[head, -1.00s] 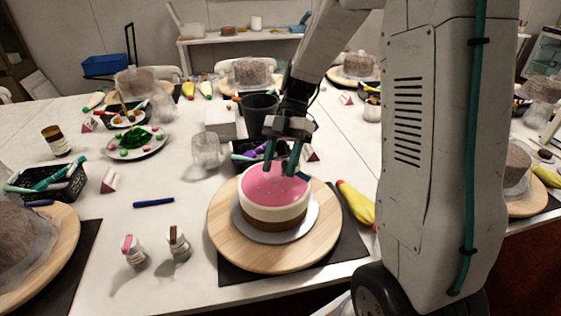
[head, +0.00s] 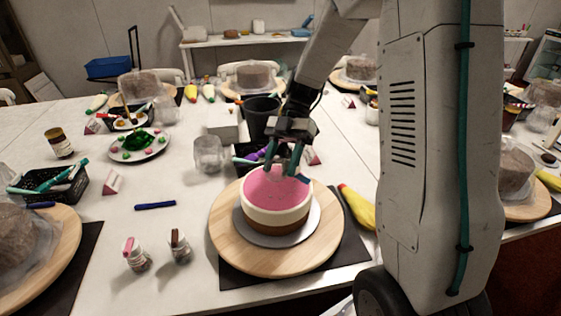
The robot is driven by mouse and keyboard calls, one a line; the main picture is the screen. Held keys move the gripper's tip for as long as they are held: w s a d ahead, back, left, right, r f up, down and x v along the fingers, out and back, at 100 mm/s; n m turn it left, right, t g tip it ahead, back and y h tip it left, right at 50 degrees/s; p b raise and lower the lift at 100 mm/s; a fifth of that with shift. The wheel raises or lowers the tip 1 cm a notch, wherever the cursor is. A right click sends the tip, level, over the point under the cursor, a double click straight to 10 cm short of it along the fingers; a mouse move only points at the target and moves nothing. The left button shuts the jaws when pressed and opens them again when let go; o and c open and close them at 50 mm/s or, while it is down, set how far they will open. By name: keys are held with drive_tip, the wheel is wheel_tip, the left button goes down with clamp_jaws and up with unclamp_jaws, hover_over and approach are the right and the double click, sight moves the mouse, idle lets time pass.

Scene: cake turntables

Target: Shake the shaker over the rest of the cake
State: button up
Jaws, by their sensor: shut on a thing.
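The cake (head: 276,217) has a pink top, a cream band and a brown base. It sits on a grey board (head: 313,228) on a round wooden turntable (head: 226,240). My gripper (head: 284,172) points down over the back part of the cake's pink top. Its teal fingers are shut on a small, pale thing, seemingly the shaker (head: 277,172), which is mostly hidden between them. I cannot tell its tilt. Tiny dark specks seem to show on the pink top, but they are too small to make out.
Two small jars (head: 137,256) (head: 179,247) stand left of the turntable. A blue pen (head: 155,205) lies behind them. A yellow piping bag (head: 358,208) lies to the right. A black cup (head: 262,117) and a clear glass (head: 208,155) stand behind the cake.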

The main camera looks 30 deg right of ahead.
drive_tip(key=shift+d+r+y, duration=0.1)
drive_tip(key=shift+r+y, duration=0.15)
drive_tip(key=shift+y, duration=0.05)
